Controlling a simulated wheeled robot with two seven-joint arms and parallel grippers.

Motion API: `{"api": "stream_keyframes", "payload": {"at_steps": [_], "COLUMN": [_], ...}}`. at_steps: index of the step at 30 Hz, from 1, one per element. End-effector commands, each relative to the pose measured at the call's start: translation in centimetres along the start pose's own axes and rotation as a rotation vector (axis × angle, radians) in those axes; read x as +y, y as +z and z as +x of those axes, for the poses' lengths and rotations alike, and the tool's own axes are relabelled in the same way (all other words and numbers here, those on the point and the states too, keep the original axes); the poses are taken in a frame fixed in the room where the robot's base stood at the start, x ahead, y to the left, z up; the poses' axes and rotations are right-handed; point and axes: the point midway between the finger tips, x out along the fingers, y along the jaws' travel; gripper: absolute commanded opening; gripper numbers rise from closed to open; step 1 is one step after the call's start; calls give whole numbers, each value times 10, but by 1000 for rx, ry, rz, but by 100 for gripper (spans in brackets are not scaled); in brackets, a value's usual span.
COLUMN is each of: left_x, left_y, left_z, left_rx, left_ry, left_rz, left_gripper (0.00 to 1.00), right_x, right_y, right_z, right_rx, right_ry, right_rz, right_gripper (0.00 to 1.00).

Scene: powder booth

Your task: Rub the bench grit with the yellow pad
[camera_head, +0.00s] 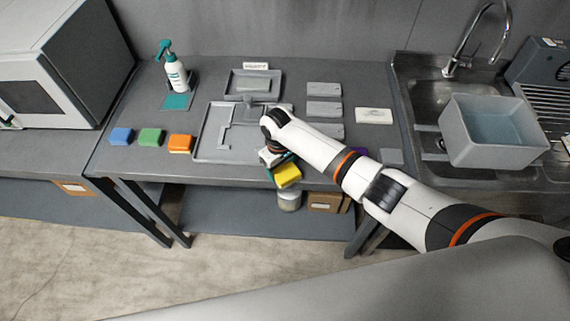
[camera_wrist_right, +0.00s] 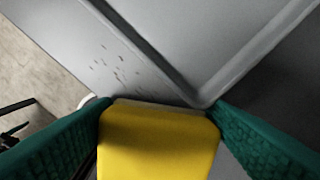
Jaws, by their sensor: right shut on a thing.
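The yellow pad (camera_head: 287,176) is in my right gripper (camera_head: 276,161), at the front edge of the bench (camera_head: 230,171). In the right wrist view the yellow pad (camera_wrist_right: 158,142) sits between two green textured fingers, with a pale layer along its far edge. The bench grit (camera_wrist_right: 119,65) shows there as several small dark specks on the grey surface, beyond the pad and beside a raised tray edge. I cannot tell whether the pad touches the bench. My left gripper is not in view.
Blue (camera_head: 121,136), green (camera_head: 151,137) and orange (camera_head: 181,143) pads stand at the bench's left. A grey tray (camera_head: 200,147) lies behind my right gripper. A spray bottle (camera_head: 176,75) stands at the back. A sink with a grey tub (camera_head: 492,137) is at right.

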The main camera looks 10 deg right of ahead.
Motion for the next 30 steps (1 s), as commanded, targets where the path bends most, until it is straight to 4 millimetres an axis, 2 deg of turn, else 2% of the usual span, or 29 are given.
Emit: {"api": "stream_keyframes", "payload": {"at_steps": [1,9,14,24,30], "left_x": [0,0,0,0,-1], "left_y": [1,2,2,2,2], "left_z": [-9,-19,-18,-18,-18], "left_rx": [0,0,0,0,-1], "left_ry": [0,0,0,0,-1], "left_rz": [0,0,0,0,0], "left_gripper": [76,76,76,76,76], "right_x": [10,-6,-13,-35,-37], "right_y": [13,-1,-6,-30,-33], "right_z": [-18,-15,-13,-10,-9], "right_rx": [-53,-56,-56,-44,-41], "right_ry": [19,16,13,9,10], "right_rz": [-24,-23,-20,-16,-15], "right_gripper": [31,30,30,30,30]}}
